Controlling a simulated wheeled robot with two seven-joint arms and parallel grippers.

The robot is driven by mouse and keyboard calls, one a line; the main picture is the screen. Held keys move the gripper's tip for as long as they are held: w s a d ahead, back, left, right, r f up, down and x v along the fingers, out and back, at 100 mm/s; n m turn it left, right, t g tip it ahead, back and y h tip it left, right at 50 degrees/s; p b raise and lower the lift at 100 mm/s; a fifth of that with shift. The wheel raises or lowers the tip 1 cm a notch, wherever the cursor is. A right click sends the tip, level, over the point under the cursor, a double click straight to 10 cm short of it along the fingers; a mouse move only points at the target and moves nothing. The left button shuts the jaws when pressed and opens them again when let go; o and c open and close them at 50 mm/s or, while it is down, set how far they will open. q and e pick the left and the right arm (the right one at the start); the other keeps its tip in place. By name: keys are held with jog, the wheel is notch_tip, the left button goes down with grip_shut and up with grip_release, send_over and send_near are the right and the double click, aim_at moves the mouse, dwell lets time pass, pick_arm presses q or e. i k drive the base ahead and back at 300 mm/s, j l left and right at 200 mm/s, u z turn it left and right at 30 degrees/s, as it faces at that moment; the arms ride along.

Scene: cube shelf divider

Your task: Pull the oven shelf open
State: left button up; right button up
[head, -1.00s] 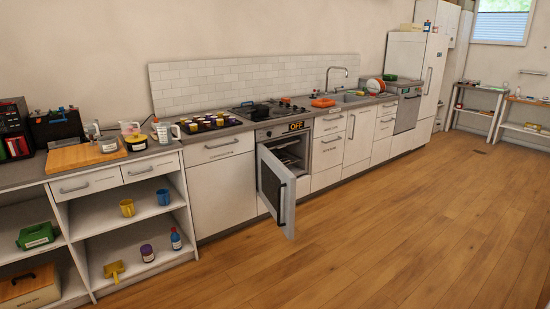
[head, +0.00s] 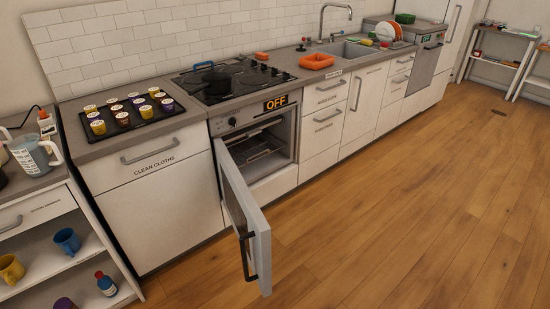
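The oven (head: 293,143) is built in under the stove top, with an orange OFF sign (head: 276,102) on its front panel. Its door (head: 259,232) stands open, swung out toward me on its left side, with a dark handle (head: 246,257) on it. Inside the oven cavity the wire shelf (head: 262,153) shows partly; it appears to sit inside the oven, and the door hides some of it. Neither of my grippers is in view.
The open door juts into the floor space in front of the oven. A black pan (head: 214,81) sits on the stove top (head: 236,78). A tray of jars (head: 130,115) is on the counter to the left. The wooden floor (head: 400,220) to the right is clear.

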aim_at(242, 144)
jog(key=i+l+u, duration=0.2)
jog(key=i, duration=0.25)
jog(key=i+l+u, duration=0.2)
jog(key=i, duration=0.25)
jog(key=i+l+u, duration=0.1)
jog(key=u, duration=0.35)
jog(key=l+u, duration=0.2)
jog(key=u, duration=0.25)
jog(key=l+u, duration=0.15)
jog(key=u, duration=0.3)
jog(key=i+l+u, duration=0.1)
jog(key=l, duration=0.45)
jog(key=l+u, duration=0.1)
jog(key=l, duration=0.5)
jog(key=l+z, duration=0.15)
jog(key=l, duration=0.45)
jog(key=i+l+z, duration=0.15)
jog(key=l, duration=0.45)
